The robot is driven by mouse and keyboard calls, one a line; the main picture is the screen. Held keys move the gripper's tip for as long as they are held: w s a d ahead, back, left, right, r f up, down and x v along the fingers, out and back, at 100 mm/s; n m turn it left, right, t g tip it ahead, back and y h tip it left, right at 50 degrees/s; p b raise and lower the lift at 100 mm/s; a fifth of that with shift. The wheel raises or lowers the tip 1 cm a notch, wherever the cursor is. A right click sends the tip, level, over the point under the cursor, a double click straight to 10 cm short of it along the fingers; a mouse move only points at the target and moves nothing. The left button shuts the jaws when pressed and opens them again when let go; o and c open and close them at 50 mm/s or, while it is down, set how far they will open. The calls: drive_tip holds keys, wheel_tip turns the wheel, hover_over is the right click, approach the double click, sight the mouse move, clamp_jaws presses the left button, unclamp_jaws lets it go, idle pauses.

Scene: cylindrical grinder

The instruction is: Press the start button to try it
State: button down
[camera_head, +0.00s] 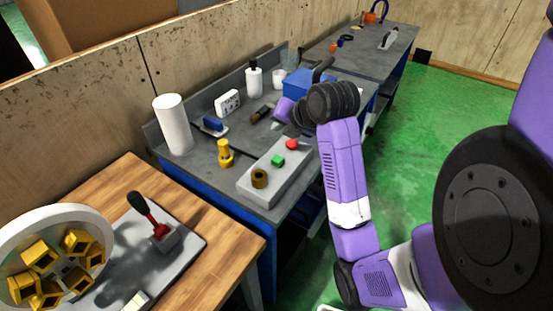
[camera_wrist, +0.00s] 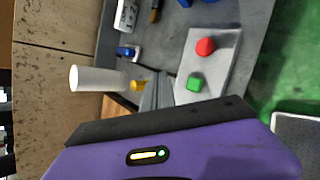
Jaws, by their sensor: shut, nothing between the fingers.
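A grey control box (camera_head: 300,177) lies on the grey workbench, with a green button (camera_head: 277,160) in its middle, a red button (camera_head: 292,144) toward its far end and a brown ring-shaped knob (camera_head: 259,179) at its near end. The green button (camera_wrist: 194,84) and red button (camera_wrist: 205,46) also show in the wrist view; the knob is hidden there. Which button is start is not labelled legibly. My gripper (camera_head: 276,126) is above the bench beyond the box, apart from the buttons. Its grey fingers (camera_wrist: 157,88) are shut and empty, left of the green button in the wrist view.
A yellow fitting (camera_head: 225,154), a white cylinder (camera_head: 173,124), a white bottle (camera_head: 254,78) and a blue box (camera_head: 309,82) stand on the bench. A wooden table (camera_head: 226,243) with a red-stemmed lever (camera_head: 155,228) is nearer. Green floor is open at right.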

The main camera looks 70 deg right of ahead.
sight(279, 160)
wheel_tip(279, 160, down, 9)
drive_tip(key=b, duration=0.7)
drive_tip(key=shift+r, duration=0.1)
idle(2.0)
drive_tip(key=shift+f+b, duration=0.45)
drive_tip(key=shift+f+b, duration=0.45)
drive_tip(key=shift+f, duration=0.15)
idle(0.7)
drive_tip(key=shift+r, duration=0.1)
drive_tip(key=shift+r+p, duration=0.9)
drive_tip(key=shift+r, duration=0.1)
